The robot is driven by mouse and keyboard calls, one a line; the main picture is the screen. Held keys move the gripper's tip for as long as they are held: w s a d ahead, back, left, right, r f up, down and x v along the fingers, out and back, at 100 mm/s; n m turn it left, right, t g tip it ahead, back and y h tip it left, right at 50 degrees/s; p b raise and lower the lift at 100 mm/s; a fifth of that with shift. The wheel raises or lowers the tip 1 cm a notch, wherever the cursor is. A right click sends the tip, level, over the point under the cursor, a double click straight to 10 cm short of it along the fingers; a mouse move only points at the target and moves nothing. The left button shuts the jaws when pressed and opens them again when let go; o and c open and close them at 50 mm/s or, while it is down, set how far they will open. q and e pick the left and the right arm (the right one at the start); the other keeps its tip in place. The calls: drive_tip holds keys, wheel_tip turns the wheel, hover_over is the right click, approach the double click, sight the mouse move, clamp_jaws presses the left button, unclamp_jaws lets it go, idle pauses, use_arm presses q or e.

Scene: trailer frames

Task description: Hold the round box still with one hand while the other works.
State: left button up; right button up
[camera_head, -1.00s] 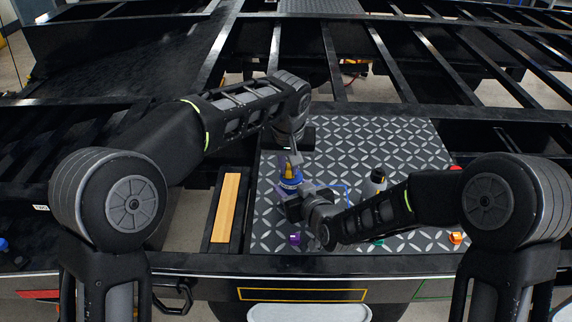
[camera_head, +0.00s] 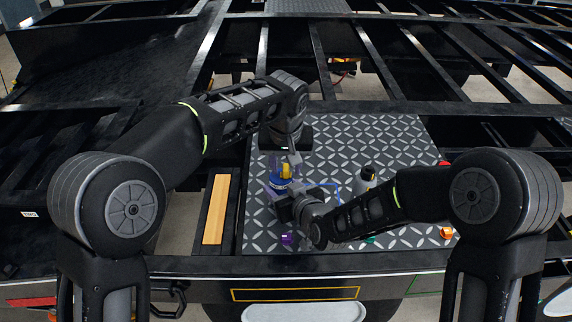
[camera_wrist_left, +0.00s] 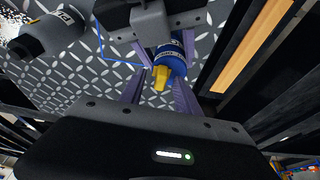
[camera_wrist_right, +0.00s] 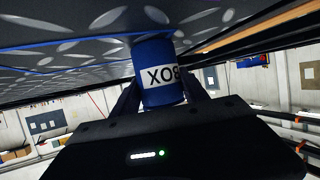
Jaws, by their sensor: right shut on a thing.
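The round box (camera_head: 279,186) is a blue cylinder standing on the patterned metal plate. In the right wrist view it shows a white label reading BOX (camera_wrist_right: 160,76). A yellow piece (camera_head: 286,171) sits on its top; it also shows in the left wrist view (camera_wrist_left: 161,76). My right gripper (camera_head: 282,195) is shut on the box's side from the front right. My left gripper (camera_head: 284,164) is over the box, with its fingers apart on either side of the yellow piece. I cannot tell whether a finger touches it.
Small purple (camera_head: 287,239), green (camera_head: 370,239) and orange (camera_head: 446,233) things lie near the front edge. A wooden strip (camera_head: 216,210) is left of the plate.

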use_arm(q)
drive_tip(key=v, duration=1.2)
use_arm(e)
drive_tip(key=o, duration=1.6)
drive_tip(key=shift+d, duration=0.1)
drive_tip(key=v, duration=0.7)
drive_tip(key=shift+s+r, duration=0.1)
drive_tip(key=shift+s, duration=0.1)
